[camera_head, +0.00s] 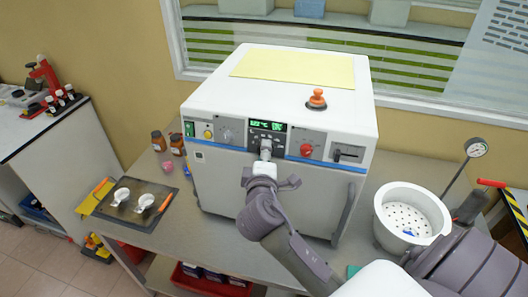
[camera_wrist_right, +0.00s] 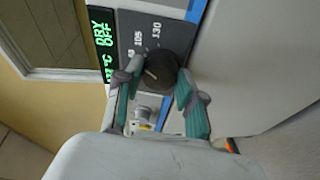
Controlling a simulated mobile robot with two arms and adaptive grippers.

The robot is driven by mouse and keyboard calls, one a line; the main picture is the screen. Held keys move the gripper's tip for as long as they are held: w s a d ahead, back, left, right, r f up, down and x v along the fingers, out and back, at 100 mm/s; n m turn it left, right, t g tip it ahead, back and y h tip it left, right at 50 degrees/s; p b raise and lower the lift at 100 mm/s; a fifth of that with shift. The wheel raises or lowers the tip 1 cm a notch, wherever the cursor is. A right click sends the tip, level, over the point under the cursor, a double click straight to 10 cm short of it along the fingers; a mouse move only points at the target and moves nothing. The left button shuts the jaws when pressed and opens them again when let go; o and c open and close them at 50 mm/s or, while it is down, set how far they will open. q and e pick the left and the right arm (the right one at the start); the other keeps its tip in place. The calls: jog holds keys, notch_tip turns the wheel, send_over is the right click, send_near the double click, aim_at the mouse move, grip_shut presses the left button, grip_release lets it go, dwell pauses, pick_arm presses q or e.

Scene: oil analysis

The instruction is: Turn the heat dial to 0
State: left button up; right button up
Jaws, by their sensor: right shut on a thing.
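The heat dial (camera_wrist_right: 158,72) is a round black knob with a pale pointer line, on a dark scale panel with numbers such as 105 and 130. It sits on the front panel of a white oven-like machine (camera_head: 225,105), below a green-lit display (camera_head: 267,126). My right gripper (camera_wrist_right: 155,85) has its fingers on both sides of the dial and is shut on it. In the head view the right gripper (camera_head: 265,158) covers the dial. The exact number the pointer marks cannot be read. My left gripper is not in view.
A red knob (camera_head: 306,150) and a black latch (camera_head: 348,153) are right of the dial. A yellow sheet (camera_head: 295,68) and an orange-topped object (camera_head: 317,97) lie on the machine. A white perforated bucket (camera_head: 412,193) stands right; a dark tray (camera_head: 118,215) with white cups lies left.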

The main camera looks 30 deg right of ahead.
jog(key=n+g, duration=0.1)
jog(key=n, duration=0.5)
jog(key=n+g, duration=0.2)
jog(key=n, duration=0.5)
jog(key=n+g, duration=0.2)
jog(key=n, duration=0.4)
jog(key=shift+w+a+r, duration=0.1)
jog(key=shift+w+r, duration=0.05)
jog(key=shift+r, duration=0.1)
jog(key=shift+n, duration=0.4)
jog(key=o, duration=1.1)
jog(key=shift+o, duration=0.2)
jog(key=v, duration=1.2)
